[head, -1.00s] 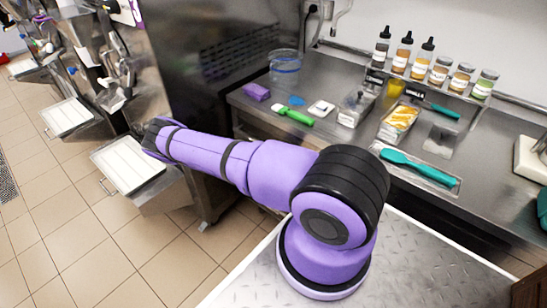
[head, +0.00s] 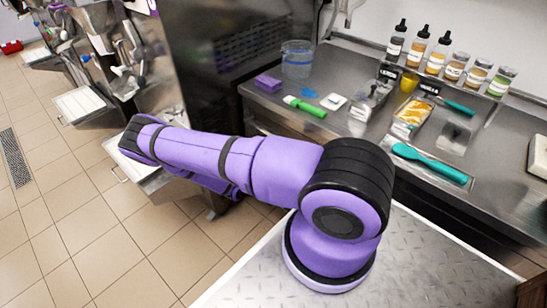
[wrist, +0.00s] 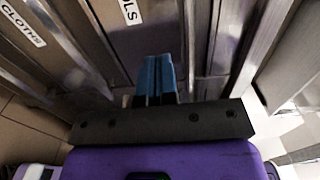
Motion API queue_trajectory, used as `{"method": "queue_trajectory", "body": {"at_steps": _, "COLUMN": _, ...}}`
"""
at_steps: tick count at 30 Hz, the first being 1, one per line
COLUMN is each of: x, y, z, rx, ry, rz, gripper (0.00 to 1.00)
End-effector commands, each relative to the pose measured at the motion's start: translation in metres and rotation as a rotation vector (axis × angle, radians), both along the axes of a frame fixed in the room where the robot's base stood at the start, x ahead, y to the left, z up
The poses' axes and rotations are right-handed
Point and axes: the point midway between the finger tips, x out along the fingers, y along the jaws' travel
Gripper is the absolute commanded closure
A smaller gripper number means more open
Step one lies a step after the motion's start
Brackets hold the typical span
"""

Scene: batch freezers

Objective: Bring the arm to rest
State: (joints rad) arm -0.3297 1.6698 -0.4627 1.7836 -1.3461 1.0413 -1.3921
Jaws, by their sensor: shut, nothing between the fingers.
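My purple arm stretches from its base at the lower middle of the head view toward the left, its far end in front of the freezers. My gripper (wrist: 158,78) shows in the wrist view, its two blue fingers together with nothing between them. In the head view my gripper is hidden behind the arm.
Batch freezers with white trays (head: 80,104) stand at the left. The steel counter (head: 330,60) at the right holds a purple sponge (head: 268,84), a clear tub (head: 297,60), a green-handled tool (head: 305,106), a teal spatula (head: 430,163) and several bottles. The tiled floor (head: 60,220) at the lower left is clear.

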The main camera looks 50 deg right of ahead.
Motion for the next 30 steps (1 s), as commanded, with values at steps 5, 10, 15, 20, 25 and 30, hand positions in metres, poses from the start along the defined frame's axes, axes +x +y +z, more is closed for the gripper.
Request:
{"method": "queue_trajectory", "body": {"at_steps": 5, "x": -0.001, "y": 0.014, "z": 0.000, "rx": 0.001, "ry": -0.001, "rz": -0.001, "gripper": 1.00}}
{"method": "queue_trajectory", "body": {"at_steps": 10, "x": -0.001, "y": 0.016, "z": 0.000, "rx": 0.001, "ry": 0.000, "rz": -0.001, "gripper": 1.00}}
{"method": "queue_trajectory", "body": {"at_steps": 15, "x": 0.002, "y": 0.017, "z": 0.004, "rx": 0.005, "ry": -0.017, "rz": -0.009, "gripper": 1.00}}
{"method": "queue_trajectory", "body": {"at_steps": 20, "x": 0.012, "y": 0.027, "z": 0.029, "rx": 0.037, "ry": -0.130, "rz": -0.068, "gripper": 1.00}}
{"method": "queue_trajectory", "body": {"at_steps": 25, "x": 0.025, "y": 0.043, "z": 0.074, "rx": 0.092, "ry": -0.334, "rz": -0.180, "gripper": 1.00}}
{"method": "queue_trajectory", "body": {"at_steps": 30, "x": 0.034, "y": 0.059, "z": 0.120, "rx": 0.145, "ry": -0.538, "rz": -0.296, "gripper": 1.00}}
